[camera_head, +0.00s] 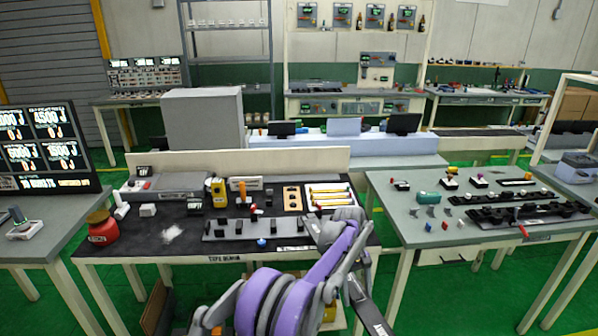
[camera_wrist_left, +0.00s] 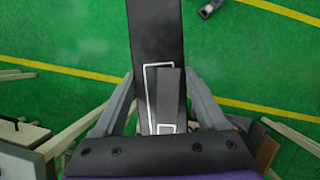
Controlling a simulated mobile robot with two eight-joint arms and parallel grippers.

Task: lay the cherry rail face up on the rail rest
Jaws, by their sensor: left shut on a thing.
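My left gripper (camera_head: 352,283) hangs in front of the dark-topped bench, its fingers pointing down. It is shut on a long dark rail (camera_head: 372,316), which also shows in the left wrist view (camera_wrist_left: 155,35). The side of the rail seen there is near black with a white outlined mark. No cherry colour shows on it, so I cannot tell which way its face lies. A grey strip with several black blocks (camera_head: 255,231) lies along the bench front; I cannot tell whether this is the rail rest. My right gripper is not in view.
The dark bench (camera_head: 140,240) carries a red jar (camera_head: 102,232), a yellow device (camera_head: 218,192) and a tray of yellow rods (camera_head: 328,194). A grey bench (camera_head: 415,262) with several small parts stands to the right. Green floor lies below the held rail.

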